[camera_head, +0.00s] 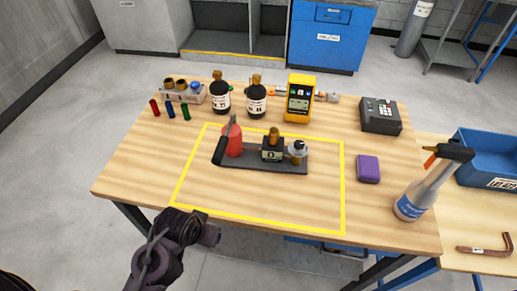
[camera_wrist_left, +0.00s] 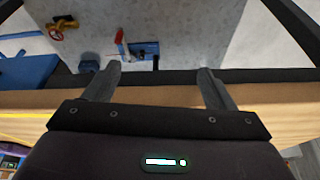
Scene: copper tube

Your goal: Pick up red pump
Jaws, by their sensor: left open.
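The red pump (camera_head: 233,142) stands at the left end of a dark grey tray (camera_head: 262,166) inside the yellow outline on the wooden table. A black handle slants down beside its left side. A small black bottle and a small silver-topped item share the tray. My left arm comes in at the bottom of the head view, with its gripper (camera_head: 212,234) at the table's front edge, well in front of the pump. In the left wrist view the two fingers (camera_wrist_left: 158,85) are apart with nothing between them. My right gripper is not in view.
Two dark bottles (camera_head: 220,97), a yellow meter (camera_head: 299,97) and a small rack (camera_head: 181,95) stand behind the outline. A purple sponge (camera_head: 368,169) and a spray bottle (camera_head: 418,193) are on the right. The front part of the outlined area (camera_head: 250,200) is clear.

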